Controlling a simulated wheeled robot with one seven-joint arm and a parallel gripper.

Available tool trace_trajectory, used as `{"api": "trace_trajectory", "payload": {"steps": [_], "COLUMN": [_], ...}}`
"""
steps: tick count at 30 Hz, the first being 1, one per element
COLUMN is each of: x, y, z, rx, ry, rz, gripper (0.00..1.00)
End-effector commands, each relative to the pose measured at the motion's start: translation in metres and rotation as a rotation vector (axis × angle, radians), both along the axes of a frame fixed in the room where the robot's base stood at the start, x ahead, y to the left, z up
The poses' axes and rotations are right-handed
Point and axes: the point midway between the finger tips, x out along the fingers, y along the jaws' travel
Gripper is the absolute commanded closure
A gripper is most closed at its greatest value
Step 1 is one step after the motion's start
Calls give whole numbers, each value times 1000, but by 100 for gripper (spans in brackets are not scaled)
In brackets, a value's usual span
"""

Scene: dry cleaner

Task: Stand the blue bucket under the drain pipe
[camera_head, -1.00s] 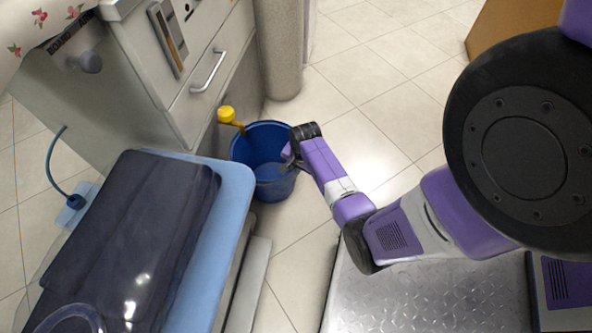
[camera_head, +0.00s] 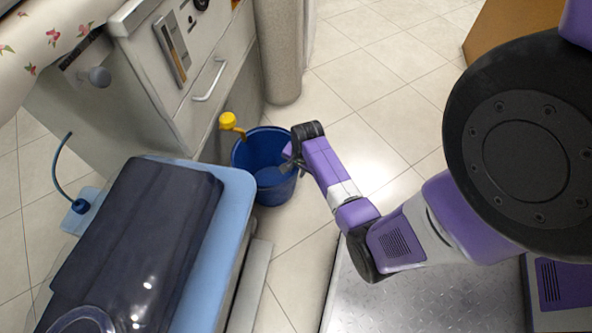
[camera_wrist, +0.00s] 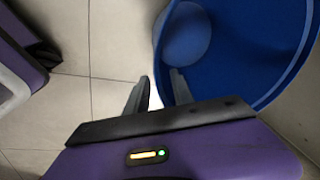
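The blue bucket (camera_head: 242,163) stands upright on the tiled floor beside the grey cabinet. The yellow drain pipe (camera_head: 229,121) comes from the cabinet side, and its lower end shows at the bucket's far left rim. I cannot tell how far it reaches over the opening. My gripper (camera_head: 288,164) is at the bucket's right rim. In the wrist view, the fingers (camera_wrist: 157,88) are apart, one outside the bucket (camera_wrist: 232,65) and one inside it. A strip of pale floor shows between the outer finger and the bucket wall.
The grey cabinet (camera_head: 206,128) with a drawer handle and a round column (camera_head: 282,55) stand behind the bucket. A blue-edged ironing board (camera_head: 233,192) with dark cloth lies to the left. A brown box (camera_head: 515,30) is at top right.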

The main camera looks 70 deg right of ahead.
Motion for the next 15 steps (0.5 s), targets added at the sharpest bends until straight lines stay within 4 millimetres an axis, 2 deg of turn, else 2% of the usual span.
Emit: {"api": "trace_trajectory", "payload": {"steps": [1,6,12,15], "x": [-1,-6,-10,-11], "y": [2,6,10,13], "z": [18,49,70,73], "rx": [-1,-1,0,-3], "ry": [0,-1,-1,-1], "rz": [2,1,1,9], "gripper": [71,71,71,71]}}
